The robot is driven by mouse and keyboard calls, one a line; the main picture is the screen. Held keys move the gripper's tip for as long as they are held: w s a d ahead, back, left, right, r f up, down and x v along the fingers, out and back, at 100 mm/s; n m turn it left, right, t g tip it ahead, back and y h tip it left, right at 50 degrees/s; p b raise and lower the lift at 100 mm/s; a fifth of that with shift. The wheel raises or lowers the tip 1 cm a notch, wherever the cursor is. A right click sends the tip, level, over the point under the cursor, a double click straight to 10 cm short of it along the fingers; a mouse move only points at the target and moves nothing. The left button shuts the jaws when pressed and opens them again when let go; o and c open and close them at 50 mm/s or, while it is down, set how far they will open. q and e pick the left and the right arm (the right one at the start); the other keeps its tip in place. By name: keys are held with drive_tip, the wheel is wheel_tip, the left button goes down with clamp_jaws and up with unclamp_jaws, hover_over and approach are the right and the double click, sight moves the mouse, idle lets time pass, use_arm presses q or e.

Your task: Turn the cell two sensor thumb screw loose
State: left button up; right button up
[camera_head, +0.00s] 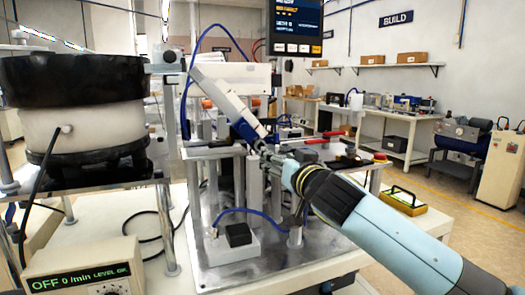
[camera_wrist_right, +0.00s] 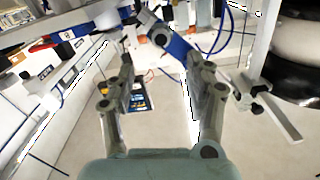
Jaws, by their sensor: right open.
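My right gripper (camera_head: 272,153) reaches in from the lower right to the middle of the metal stand. It is open, its two fingers apart in the right wrist view (camera_wrist_right: 158,72). A slanted white and blue bar (camera_head: 228,104) comes down from the upper left close to the fingertips. In the right wrist view a blue part (camera_wrist_right: 178,48) lies just beyond and between the fingers. No contact shows. My left gripper is out of view.
A black and white bowl feeder (camera_head: 75,108) stands at left above a controller box (camera_head: 84,272) reading OFF. Blue cables loop around the stand's metal base plate (camera_head: 275,262). A yellow-edged device (camera_head: 404,201) lies right of the stand, beyond my arm.

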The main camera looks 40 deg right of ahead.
sight(260, 145)
drive_tip(key=p+x, duration=0.1)
drive_tip(key=x, duration=0.9)
drive_tip(key=shift+w+p, duration=0.3)
drive_tip(key=shift+r, duration=0.1)
drive_tip(key=shift+c, duration=0.4)
clamp_jaws()
